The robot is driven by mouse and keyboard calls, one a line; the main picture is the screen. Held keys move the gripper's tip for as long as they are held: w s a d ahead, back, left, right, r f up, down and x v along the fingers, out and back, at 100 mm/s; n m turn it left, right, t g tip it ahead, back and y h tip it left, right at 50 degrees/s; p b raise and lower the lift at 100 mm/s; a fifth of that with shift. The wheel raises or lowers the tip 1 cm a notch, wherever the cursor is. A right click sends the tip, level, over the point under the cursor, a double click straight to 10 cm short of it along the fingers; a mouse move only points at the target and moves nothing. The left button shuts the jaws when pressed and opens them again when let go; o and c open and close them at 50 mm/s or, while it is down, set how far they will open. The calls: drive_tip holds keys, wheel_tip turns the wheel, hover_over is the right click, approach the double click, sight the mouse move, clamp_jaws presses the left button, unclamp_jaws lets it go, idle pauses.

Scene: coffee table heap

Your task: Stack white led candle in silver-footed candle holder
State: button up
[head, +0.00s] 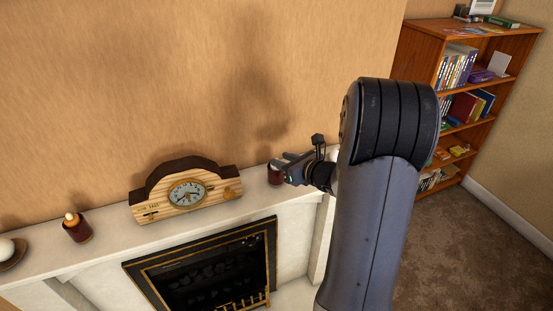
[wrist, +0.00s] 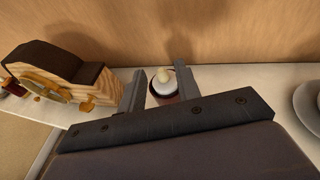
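A white LED candle (wrist: 163,84) with a pale flame tip shows in the wrist view. It sits in or over a dark reddish cup-shaped holder (wrist: 166,100); I cannot tell how deep. In the head view a dark red holder (head: 274,174) stands at the right part of the mantel, partly behind my gripper (head: 284,168). In the wrist view my gripper (wrist: 160,82) is open, with one finger on each side of the candle; the right finger is very close to it. No silver foot is discernible.
A wooden mantel clock (head: 186,193) stands left of my gripper, and shows in the wrist view (wrist: 60,75). A white ball (head: 6,248) rests on a dish at far left. A pale dish (wrist: 306,108) lies at the right. The wall is close behind; a bookcase (head: 470,90) stands right.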

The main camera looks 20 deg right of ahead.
drive_tip(key=v, duration=0.8)
drive_tip(key=shift+b, duration=0.3)
drive_tip(key=shift+s, duration=0.1)
drive_tip(key=x, duration=1.2)
drive_tip(key=shift+f, duration=0.45)
drive_tip(key=shift+r+p, duration=0.5)
drive_tip(key=shift+p, duration=0.25)
drive_tip(key=shift+f, duration=0.15)
